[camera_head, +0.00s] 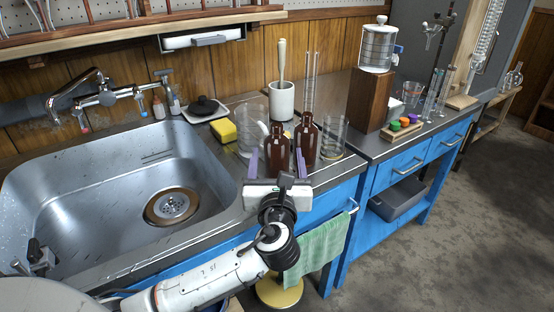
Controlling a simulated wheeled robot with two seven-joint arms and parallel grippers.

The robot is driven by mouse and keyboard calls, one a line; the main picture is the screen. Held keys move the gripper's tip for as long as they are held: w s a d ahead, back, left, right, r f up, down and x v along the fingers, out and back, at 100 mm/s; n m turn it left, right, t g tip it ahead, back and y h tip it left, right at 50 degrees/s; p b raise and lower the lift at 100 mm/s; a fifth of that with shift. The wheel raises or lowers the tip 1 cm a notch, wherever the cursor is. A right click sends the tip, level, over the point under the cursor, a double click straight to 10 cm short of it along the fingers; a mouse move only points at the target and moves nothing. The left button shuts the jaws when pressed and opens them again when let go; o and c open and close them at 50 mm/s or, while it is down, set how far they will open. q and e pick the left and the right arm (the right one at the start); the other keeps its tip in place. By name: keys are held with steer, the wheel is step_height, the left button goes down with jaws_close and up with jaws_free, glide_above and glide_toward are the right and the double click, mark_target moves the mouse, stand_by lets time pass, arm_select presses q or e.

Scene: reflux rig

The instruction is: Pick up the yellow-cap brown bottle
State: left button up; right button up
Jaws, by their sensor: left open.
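Two brown bottles stand upright on the dark counter right of the sink. The front brown bottle (277,146) is nearer my gripper. The other brown bottle (306,142) stands just behind and to its right. I cannot make out a yellow cap on either. My left gripper (277,162) reaches in from the front edge, open, its two purple fingers apart. In the picture the front bottle shows between the fingers; I cannot tell whether they touch it. The gripper body hides the bottle's base. My right gripper is not in view.
Glass beakers (333,138) stand close on both sides of the bottles. A yellow sponge (223,130) and a white brush holder (281,102) are behind. The steel sink (110,235) lies left. A green towel (316,248) hangs at the front.

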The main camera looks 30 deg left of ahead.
arm_select(q)
steer(key=shift+w+a, duration=0.1)
steer(key=shift+c, duration=0.5)
steer(key=c, duration=1.1)
steer(key=shift+r, duration=0.1)
steer(key=shift+c, duration=0.8)
steer(key=shift+r, duration=0.1)
